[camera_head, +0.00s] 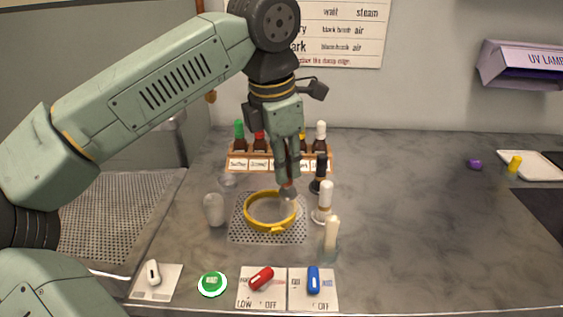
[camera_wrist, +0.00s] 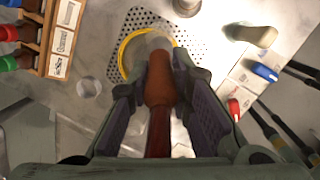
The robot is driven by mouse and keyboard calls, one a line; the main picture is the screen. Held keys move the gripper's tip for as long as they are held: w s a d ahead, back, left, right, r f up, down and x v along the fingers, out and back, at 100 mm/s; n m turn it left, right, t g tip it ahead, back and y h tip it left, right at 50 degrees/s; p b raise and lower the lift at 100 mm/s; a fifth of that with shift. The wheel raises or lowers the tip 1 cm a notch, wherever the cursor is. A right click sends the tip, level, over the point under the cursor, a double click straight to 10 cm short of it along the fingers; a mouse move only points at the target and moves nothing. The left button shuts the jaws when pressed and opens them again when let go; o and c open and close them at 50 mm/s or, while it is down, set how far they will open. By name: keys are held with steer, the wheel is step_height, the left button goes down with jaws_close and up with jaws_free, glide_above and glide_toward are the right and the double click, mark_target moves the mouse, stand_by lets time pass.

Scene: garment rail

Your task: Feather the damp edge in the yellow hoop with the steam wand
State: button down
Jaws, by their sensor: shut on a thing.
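The yellow hoop (camera_head: 272,230) lies on a perforated plate (camera_head: 238,232) near the middle of the counter. It holds pale cloth; no damp edge can be made out. My gripper (camera_head: 287,172) is over the hoop's right rear part, pointing down. It is shut on a red-brown tool (camera_wrist: 158,85) with a rounded grey tip (camera_head: 287,192). I cannot tell whether this is the steam wand. The tip appears at or just above the hoop; contact is unclear. In the wrist view, the tip covers part of the hoop (camera_wrist: 125,47).
A labelled bottle rack (camera_head: 238,164) stands behind. Dark and white-topped upright pieces (camera_head: 325,198) and a cream one (camera_head: 332,232) stand right of the hoop. A frosted cup (camera_head: 214,209) is left. Red (camera_head: 261,278) and blue (camera_head: 313,279) switches lie in front. The right counter is mostly clear.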

step_height(320, 180, up, 7)
steer(key=p, duration=0.5)
steer(key=shift+r+p, duration=0.1)
steer(key=shift+p, duration=0.2)
stand_by(0.5)
